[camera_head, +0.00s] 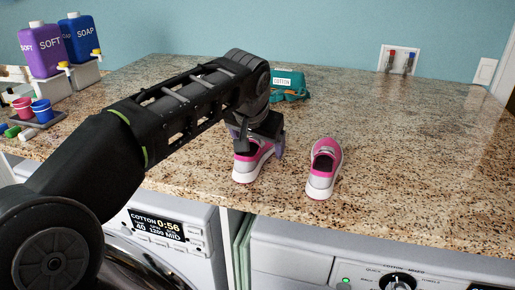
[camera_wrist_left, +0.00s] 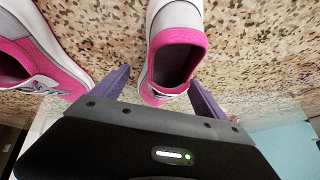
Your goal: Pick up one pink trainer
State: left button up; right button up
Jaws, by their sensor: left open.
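Two pink and white trainers stand upright on the speckled counter (camera_head: 420,160). The left trainer (camera_head: 245,170) is under my left gripper (camera_head: 262,150), which partly hides it. In the left wrist view this trainer (camera_wrist_left: 172,60) lies between the two purple fingers of my left gripper (camera_wrist_left: 155,88). The fingers are open, one on each side of it, with a gap visible. The right trainer (camera_head: 322,175) stands apart to the right, and it also shows at the left of the left wrist view (camera_wrist_left: 40,55). My right gripper is not in view.
A teal item with a cotton label (camera_head: 290,88) lies behind the gripper. Purple (camera_head: 40,50) and blue (camera_head: 80,40) bottles and small buckets (camera_head: 40,110) stand at the left. Washing machines are below the front edge. The counter's right side is clear.

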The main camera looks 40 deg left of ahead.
pick_arm(q)
jog(key=shift+c, duration=0.2)
jog(key=c, duration=1.5)
